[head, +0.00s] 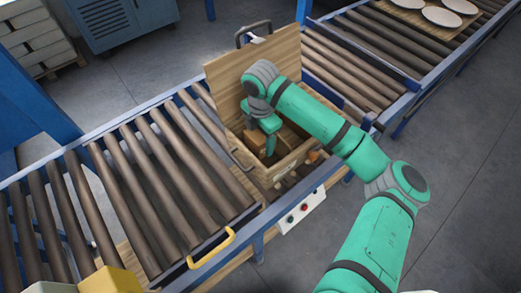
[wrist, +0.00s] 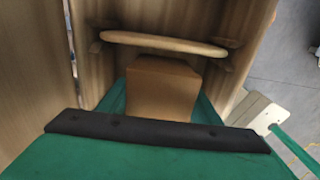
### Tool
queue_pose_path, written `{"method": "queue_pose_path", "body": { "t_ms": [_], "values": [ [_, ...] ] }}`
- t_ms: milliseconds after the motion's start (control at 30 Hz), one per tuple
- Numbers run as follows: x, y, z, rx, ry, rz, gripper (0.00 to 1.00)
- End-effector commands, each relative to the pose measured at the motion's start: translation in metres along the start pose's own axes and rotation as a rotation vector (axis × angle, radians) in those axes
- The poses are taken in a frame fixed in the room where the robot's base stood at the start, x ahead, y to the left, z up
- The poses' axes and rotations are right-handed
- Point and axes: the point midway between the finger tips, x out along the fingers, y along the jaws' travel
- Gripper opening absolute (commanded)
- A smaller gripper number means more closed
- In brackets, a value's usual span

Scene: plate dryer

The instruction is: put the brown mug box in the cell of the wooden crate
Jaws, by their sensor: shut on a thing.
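The wooden crate (head: 275,180) stands open among the rollers, with its lid raised at the back. My gripper (head: 267,141) reaches down into it and is shut on the brown mug box (head: 255,139). In the wrist view the box (wrist: 162,88) sits between the green fingers of my gripper (wrist: 160,92), with its top and one side showing. The crate's wooden inner surfaces (wrist: 50,85) surround it in that view. The box's underside and the cell floor are hidden, so I cannot tell whether the box touches the bottom.
A pale rounded bar or edge (wrist: 165,43) crosses the crate just beyond the box. Roller conveyors (head: 165,190) run on both sides. A control panel with buttons (head: 302,211) is in front. White plates (head: 441,16) lie on a board at the upper right.

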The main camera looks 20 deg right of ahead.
Motion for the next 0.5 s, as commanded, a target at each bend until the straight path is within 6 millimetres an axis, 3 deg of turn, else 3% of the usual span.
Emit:
{"method": "queue_pose_path", "body": {
  "t_ms": [267, 500],
  "values": [
    [0.019, 0.001, 0.000, 0.001, 0.000, 0.001, 0.21],
    [0.051, 0.000, 0.000, 0.001, 0.000, -0.001, 0.21]
  ]
}}
